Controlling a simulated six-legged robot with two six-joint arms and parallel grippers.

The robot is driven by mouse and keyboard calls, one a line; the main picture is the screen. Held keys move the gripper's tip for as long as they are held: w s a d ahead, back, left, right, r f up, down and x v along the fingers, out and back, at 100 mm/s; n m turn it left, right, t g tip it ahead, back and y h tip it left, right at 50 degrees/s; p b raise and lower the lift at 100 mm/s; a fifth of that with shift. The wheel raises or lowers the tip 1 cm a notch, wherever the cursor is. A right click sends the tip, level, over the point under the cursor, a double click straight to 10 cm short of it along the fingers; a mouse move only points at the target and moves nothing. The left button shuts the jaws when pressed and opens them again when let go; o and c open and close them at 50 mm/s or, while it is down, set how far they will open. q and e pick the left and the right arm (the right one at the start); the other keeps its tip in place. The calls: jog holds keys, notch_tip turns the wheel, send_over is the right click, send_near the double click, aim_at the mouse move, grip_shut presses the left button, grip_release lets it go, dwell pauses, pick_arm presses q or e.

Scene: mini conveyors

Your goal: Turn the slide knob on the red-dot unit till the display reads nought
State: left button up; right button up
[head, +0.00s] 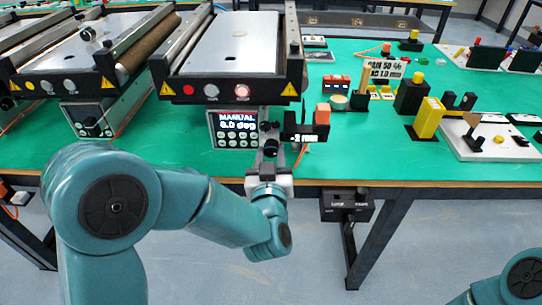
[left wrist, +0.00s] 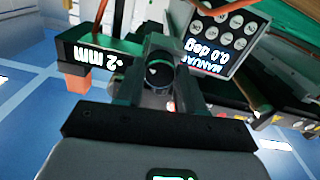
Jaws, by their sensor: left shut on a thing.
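The dark round slide knob (left wrist: 158,72) is at the front, left of that display in the head view. My left gripper (head: 269,162) is shut on the knob, its fingers on either side. My right gripper is out of view.
The control panel (head: 237,128) reads MANUAL 0.0 deg and sits just left of the knob. An orange block (head: 322,113) stands by the small display. A second conveyor (head: 75,60) is at left. Several small devices cover the green bench (head: 345,150) to the right.

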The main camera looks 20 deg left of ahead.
pick_arm(q)
jog(key=m, duration=0.5)
jog(key=m+p, duration=0.1)
jog(key=m, duration=0.4)
jog(key=shift+f+m, duration=0.1)
jog(key=shift+m, duration=0.2)
dwell(0.4)
jog(key=o, duration=1)
jog(key=shift+p, duration=0.3)
jog(key=shift+o, duration=0.2)
